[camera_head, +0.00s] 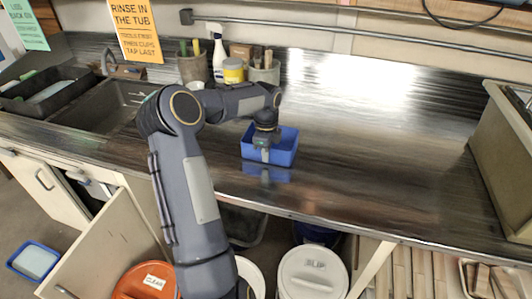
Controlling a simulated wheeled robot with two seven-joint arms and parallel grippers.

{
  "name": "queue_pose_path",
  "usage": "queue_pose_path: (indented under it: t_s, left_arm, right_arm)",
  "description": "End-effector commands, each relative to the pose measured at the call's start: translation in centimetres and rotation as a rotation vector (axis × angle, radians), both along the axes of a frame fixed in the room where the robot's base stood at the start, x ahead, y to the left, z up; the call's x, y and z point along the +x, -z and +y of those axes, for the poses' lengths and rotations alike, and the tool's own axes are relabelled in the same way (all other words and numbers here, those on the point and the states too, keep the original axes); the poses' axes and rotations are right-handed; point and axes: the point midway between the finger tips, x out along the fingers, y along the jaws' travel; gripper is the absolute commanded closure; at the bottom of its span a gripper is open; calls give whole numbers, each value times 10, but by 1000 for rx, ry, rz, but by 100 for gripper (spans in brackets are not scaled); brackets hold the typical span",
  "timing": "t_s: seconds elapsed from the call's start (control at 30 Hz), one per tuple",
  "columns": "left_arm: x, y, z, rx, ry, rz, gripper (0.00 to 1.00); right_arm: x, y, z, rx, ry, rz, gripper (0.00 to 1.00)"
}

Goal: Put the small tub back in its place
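A small blue tub (287,150) with an open top is at the middle of the shiny dark counter, near its front edge. Its blue reflection shows just below it; I cannot tell if it rests on the counter or hangs slightly above. My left gripper (265,154) points down at the tub's front left side, and its fingers overlap the near wall. The fingers are too small and dark to tell whether they are open or shut on the wall. My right gripper is not in view.
A sink (105,105) and a dark tray (45,92) lie at the left. A spray bottle (219,58), a yellow-labelled can (233,70) and tool pots stand behind. A large beige bin (505,150) stands right. An orange bucket (145,283) and white bucket (312,275) are below. The counter's right half is clear.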

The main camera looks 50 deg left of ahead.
Motion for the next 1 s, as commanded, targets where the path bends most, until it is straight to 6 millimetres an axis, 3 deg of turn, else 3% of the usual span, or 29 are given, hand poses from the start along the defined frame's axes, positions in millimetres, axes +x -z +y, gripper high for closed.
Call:
queue_pose_path:
  t_s: [0.03,0.2,0.57,0.73,1.0]
  left_arm:
    - [0,2,0,0,0,0,100]
    - [0,2,0,0,0,0,76]
    - [0,-3,0,1,0,0,75]
    - [1,-28,1,5,-1,-4,75]
    - [1,-87,1,3,-1,-3,75]
  right_arm:
    - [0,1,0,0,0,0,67]
    - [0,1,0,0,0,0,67]
    - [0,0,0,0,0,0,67]
    - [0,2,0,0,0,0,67]
    - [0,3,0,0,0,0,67]
